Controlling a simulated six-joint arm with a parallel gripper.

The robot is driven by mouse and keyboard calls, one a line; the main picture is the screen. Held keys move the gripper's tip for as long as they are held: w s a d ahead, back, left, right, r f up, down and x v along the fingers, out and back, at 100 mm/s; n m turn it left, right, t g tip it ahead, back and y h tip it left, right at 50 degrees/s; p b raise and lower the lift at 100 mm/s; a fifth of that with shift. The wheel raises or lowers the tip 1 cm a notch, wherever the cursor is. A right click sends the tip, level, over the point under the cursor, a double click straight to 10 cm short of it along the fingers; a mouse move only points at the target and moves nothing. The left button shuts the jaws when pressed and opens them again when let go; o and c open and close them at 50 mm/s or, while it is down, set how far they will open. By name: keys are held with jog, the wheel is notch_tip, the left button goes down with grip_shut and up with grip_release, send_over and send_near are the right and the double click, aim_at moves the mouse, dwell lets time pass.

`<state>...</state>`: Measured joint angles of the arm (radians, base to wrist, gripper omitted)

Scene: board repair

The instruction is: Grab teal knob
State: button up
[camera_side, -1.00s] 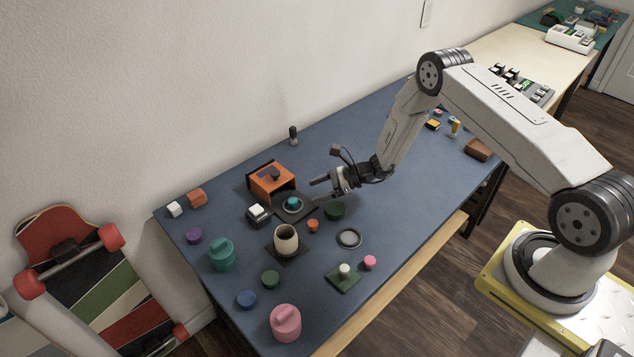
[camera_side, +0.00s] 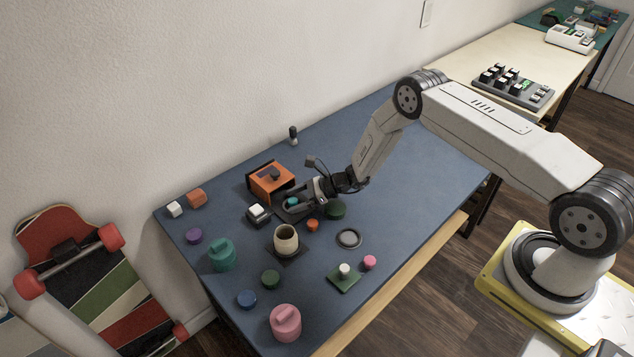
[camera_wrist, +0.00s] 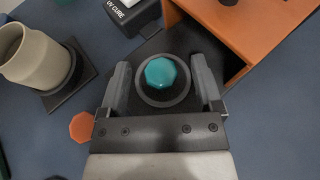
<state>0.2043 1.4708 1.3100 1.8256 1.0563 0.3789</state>
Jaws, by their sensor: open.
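The teal knob (camera_wrist: 160,73) sits in a dark round ring (camera_wrist: 181,97) on a black square base. It also shows in the side view (camera_side: 292,201), partly hidden by my fingers. My gripper (camera_wrist: 162,80) is open, with one finger on each side of the knob and ring. In the wrist view there is a visible gap between each finger and the knob. In the side view my gripper (camera_side: 292,204) is low at the base. I cannot tell the exact height of the fingertips over the knob.
An orange box (camera_side: 271,180) stands close behind, near my right finger in the wrist view. A UV cure box (camera_side: 258,214), a beige cup (camera_side: 286,239), an orange knob (camera_side: 312,225) and a dark green disc (camera_side: 336,211) are close by. The table's right part is clear.

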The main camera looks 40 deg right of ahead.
jog(key=shift+w+a, duration=0.15)
jog(key=shift+c, duration=0.2)
grip_shut()
dwell(0.5)
jog(key=shift+r, duration=1.1)
jog(key=s+r, duration=1)
jog(key=s, duration=0.4)
jog(key=shift+d+r, duration=0.35)
jog(key=shift+d, duration=0.1)
